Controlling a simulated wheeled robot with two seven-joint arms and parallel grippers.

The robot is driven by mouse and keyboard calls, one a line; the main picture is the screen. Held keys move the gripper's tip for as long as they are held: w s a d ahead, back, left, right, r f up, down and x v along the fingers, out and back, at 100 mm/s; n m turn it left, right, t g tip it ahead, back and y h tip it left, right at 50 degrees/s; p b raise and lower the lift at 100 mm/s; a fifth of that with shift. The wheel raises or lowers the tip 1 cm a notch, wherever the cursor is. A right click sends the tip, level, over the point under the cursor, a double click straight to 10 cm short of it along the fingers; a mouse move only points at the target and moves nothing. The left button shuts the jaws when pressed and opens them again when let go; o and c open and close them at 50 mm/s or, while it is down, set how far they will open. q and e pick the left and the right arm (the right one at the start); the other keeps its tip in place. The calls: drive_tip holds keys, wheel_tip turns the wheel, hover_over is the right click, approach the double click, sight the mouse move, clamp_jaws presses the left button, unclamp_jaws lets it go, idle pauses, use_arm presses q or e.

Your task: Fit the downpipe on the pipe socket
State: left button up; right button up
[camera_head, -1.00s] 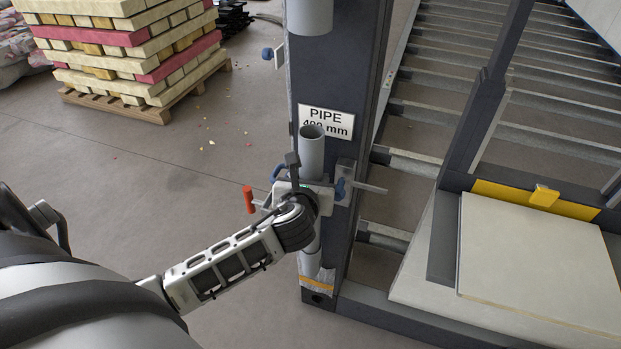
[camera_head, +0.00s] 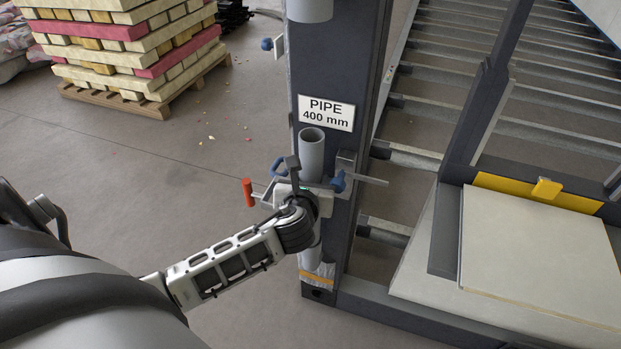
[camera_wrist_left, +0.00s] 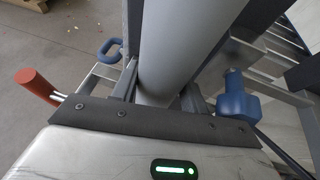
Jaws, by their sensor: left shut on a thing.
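The downpipe, a grey tube (camera_head: 312,153), stands about upright in front of the dark post, its open top just below the "PIPE 400 mm" sign. My left gripper (camera_head: 305,200) is shut around its middle. The left wrist view shows the tube (camera_wrist_left: 175,50) rising between the jaws (camera_wrist_left: 160,95). The tube's lower part (camera_head: 309,258) runs down to a pale, orange-banded piece (camera_head: 318,275) at the post's foot, seemingly the pipe socket. I cannot tell whether the tube is inside it or in front of it. My right gripper is not in view.
A wider grey pipe end (camera_head: 309,9) hangs above, apart from the tube. A red handle (camera_head: 248,192), a blue loop (camera_head: 278,166) and a blue knob (camera_head: 338,181) crowd around my gripper. The dark post (camera_head: 340,60) stands close behind. Open floor lies left.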

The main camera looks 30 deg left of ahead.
use_arm(q)
drive_tip(key=shift+f, duration=0.15)
drive_tip(key=o, duration=1.2)
drive_tip(key=shift+d, duration=0.15)
drive_tip(key=v, duration=1)
drive_tip(key=p+v, duration=0.1)
drive_tip(key=v, duration=0.4)
drive_tip(key=shift+s, duration=0.45)
